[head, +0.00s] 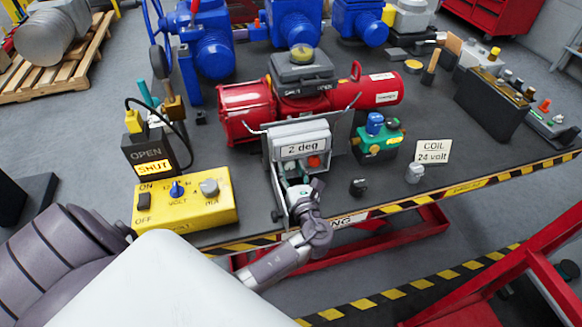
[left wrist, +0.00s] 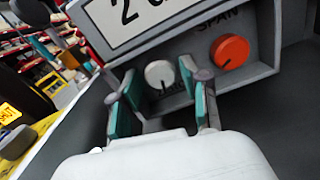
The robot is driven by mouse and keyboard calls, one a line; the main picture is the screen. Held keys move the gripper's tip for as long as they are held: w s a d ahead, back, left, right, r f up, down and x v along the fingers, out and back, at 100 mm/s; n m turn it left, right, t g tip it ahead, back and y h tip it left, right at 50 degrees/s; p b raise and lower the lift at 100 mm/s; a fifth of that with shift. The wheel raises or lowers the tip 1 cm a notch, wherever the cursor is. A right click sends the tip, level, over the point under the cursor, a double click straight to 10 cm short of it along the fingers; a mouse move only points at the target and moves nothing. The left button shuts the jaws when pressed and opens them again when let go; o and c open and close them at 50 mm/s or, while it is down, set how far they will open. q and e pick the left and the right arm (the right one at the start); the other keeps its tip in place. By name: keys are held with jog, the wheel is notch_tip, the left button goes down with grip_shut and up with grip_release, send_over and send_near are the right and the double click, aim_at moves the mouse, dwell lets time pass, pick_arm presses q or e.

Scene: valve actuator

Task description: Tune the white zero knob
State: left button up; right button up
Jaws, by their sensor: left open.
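The white zero knob (left wrist: 160,74) sits in a recess on the grey box, below the display panel, in the left wrist view. The orange span knob (left wrist: 230,52) is to its right; it also shows in the head view (head: 314,162). The display (head: 303,148) reads "2 deg". My left gripper (left wrist: 158,75) is open, with one teal-padded finger on each side of the white knob in the picture. I cannot tell whether the pads touch it. In the head view the left gripper (head: 298,186) is right in front of the box, largely hiding the white knob. My right gripper is not in view.
A yellow switch box (head: 187,203) stands left of the grey box on the dark table, with the OPEN/SHUT sign (head: 149,155) behind it. A red actuator (head: 330,98) lies behind.

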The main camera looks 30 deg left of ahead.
pick_arm(q)
jog(key=shift+a, duration=0.1)
grip_shut()
jog(key=n+b, duration=0.1)
jog(key=n, duration=0.2)
jog(key=shift+f, duration=0.15)
jog(key=shift+n+b, duration=0.5)
jog(key=shift+n, duration=0.6)
grip_release()
jog(key=shift+r, duration=0.2)
